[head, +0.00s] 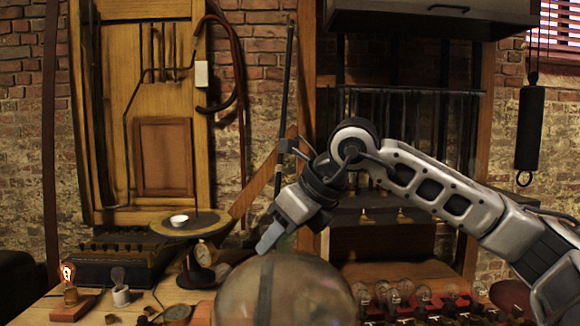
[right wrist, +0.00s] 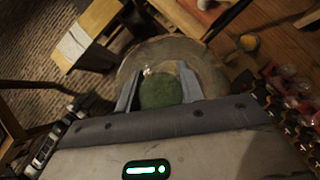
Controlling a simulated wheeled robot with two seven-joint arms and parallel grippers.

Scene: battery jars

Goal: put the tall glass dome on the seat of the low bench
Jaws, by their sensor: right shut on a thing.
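The tall glass dome (head: 310,290) is a large, clear, rounded shape at the bottom middle of the head view, its lower part cut off by the frame. My right gripper (head: 268,242) reaches down to the dome's top from above and is shut on it. In the right wrist view the fingers (right wrist: 157,88) stand on both sides of a green mossy patch, with the dome's glass (right wrist: 205,60) around them. A light wooden piece (right wrist: 98,22), possibly the low bench, shows at upper left there; I cannot be sure. My left gripper is not in view.
A wooden workbench at lower left of the head view bears a lit bulb on a red base (head: 69,285), a dark ribbed box (head: 110,262) and a round stand (head: 185,227). Several glass jars or bulbs (head: 422,294) stand close right of the dome.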

